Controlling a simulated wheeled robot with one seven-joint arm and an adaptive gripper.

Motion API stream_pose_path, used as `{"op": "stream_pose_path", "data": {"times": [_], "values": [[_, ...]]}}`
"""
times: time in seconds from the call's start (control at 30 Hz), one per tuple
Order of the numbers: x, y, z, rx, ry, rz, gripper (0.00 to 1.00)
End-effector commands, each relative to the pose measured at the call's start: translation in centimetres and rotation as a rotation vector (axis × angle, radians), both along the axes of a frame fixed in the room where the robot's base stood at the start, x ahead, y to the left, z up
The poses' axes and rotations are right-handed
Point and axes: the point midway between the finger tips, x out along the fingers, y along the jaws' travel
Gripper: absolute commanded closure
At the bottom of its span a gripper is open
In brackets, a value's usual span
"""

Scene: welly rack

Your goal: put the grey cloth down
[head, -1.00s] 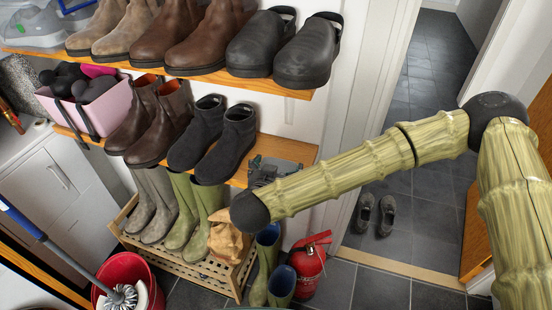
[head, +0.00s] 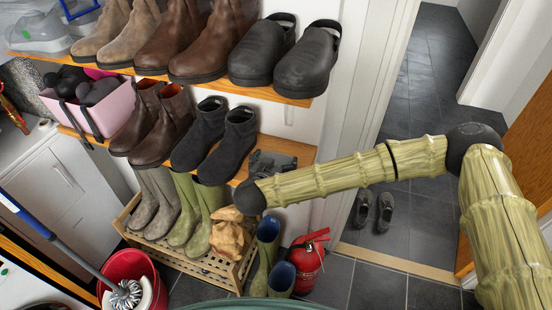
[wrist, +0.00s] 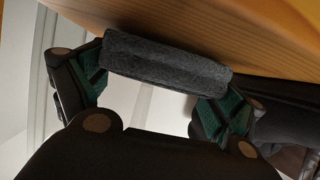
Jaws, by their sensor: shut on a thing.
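The grey cloth (wrist: 165,65) is a dark grey folded roll, held across between the two fingertips of my gripper (wrist: 168,76) in the wrist view. The fingers have green pads, one at each end of the cloth. The cloth lies along the edge of a wooden board (wrist: 240,35); I cannot tell whether it touches it. In the head view my gripper (head: 272,163) is at the right end of the middle wooden shelf (head: 248,172), partly behind my arm. The cloth cannot be made out in the head view.
Dark ankle boots (head: 228,143) stand on the middle shelf just left of my gripper. Black clogs (head: 308,58) are on the shelf above. Below are a slatted rack (head: 205,262) with wellies and a crumpled tan item (head: 228,238). A red fire extinguisher (head: 307,262) stands on the floor.

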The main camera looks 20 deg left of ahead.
Motion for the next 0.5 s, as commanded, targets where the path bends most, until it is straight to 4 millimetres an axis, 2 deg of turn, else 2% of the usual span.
{"op": "stream_pose_path", "data": {"times": [0.43, 0.47, 0.5], "values": [[-0.05, 0.01, -0.41, -0.001, 0.0, 0.0, 0.29], [-0.05, 0.0, -0.47, -0.001, 0.0, 0.0, 0.04], [-0.05, -0.01, -0.46, -0.001, 0.001, 0.0, 0.0]]}}
